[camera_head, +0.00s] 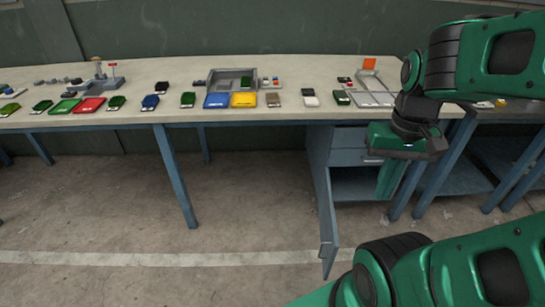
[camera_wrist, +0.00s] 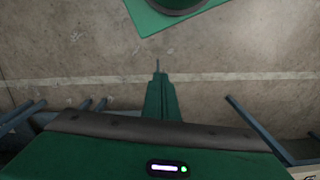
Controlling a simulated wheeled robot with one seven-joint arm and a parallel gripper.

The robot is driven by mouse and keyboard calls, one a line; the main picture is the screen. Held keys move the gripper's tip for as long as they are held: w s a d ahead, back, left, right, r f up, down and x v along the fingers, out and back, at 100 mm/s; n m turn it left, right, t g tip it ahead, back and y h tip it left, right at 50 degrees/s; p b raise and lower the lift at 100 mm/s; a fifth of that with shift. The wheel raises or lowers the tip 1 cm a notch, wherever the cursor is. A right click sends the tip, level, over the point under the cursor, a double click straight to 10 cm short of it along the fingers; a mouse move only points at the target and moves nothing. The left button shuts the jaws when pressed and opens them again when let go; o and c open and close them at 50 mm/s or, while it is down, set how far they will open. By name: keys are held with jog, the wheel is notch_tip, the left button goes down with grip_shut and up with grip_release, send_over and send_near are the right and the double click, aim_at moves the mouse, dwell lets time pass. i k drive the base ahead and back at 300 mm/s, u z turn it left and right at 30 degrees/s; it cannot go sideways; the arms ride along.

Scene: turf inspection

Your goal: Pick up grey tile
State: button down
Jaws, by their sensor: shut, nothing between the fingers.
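A small brownish-grey tile (camera_head: 273,100) lies near the front edge of the long table, right of the yellow tile; it looks like the grey one, but it is small in the picture. My gripper (camera_head: 384,196) hangs pointing down in front of the table, below its top and to the right of the tile, well apart from it. In the wrist view my gripper (camera_wrist: 157,68) is shut and empty above the concrete floor. No tile shows in the wrist view.
The long table (camera_head: 350,115) carries several green tiles, a red tile (camera_head: 89,105), blue tiles, a yellow tile (camera_head: 243,100) and a white one (camera_head: 311,98). A grey tray (camera_head: 219,77) stands behind. An open cabinet door (camera_head: 325,205) juts out below the table.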

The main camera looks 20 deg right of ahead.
aim_at(223, 83)
jog(key=k, duration=0.6)
jog(key=z, duration=0.55)
jog(key=i, duration=1.25)
jog(key=z, duration=0.2)
